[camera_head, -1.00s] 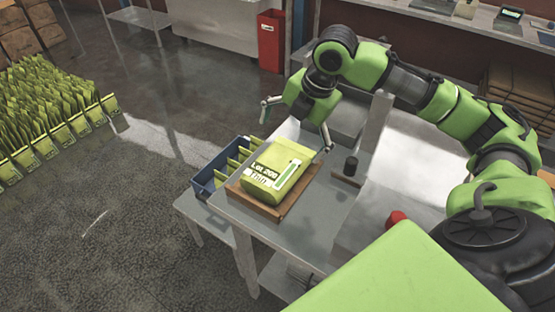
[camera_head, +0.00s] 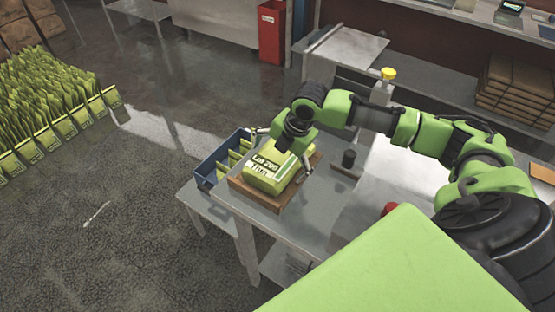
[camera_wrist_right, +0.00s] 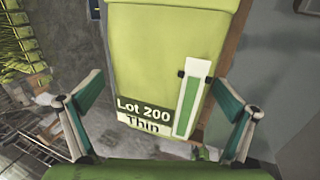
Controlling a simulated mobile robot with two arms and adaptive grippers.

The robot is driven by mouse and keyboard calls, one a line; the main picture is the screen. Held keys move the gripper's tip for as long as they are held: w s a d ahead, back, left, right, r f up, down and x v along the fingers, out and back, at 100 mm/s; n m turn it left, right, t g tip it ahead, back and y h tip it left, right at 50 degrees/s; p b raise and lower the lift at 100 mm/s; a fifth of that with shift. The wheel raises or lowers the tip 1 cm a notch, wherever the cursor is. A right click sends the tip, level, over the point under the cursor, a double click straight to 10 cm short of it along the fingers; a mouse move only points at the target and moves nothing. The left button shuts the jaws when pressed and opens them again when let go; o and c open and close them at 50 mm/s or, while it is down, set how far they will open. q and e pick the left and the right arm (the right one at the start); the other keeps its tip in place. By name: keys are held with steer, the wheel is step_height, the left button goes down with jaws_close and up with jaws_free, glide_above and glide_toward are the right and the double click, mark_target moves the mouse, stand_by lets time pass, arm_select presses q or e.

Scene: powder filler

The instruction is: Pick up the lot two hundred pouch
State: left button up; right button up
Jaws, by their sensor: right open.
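The lot 200 pouch (camera_head: 268,171) is yellow-green, with a dark "Lot 200" label and a white and green strip. It lies on a wooden tray (camera_head: 259,196) on a grey metal table. My right gripper (camera_head: 279,153) is over the pouch, its fingers spread to either side. In the right wrist view the pouch (camera_wrist_right: 160,65) fills the middle between the open fingers of my right gripper (camera_wrist_right: 158,120), with a gap on each side. The label reads "Lot 200 Thin". The far part of the pouch is partly covered by the gripper in the head view. My left gripper is not in view.
A blue bin (camera_head: 207,174) with green pouches inside stands just left of the tray. Rows of green pouches (camera_head: 50,110) stand at the far left. A red bin (camera_head: 271,32) is at the back.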

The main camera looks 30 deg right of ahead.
steer(key=shift+s+r, duration=0.1)
steer(key=c, duration=1.3)
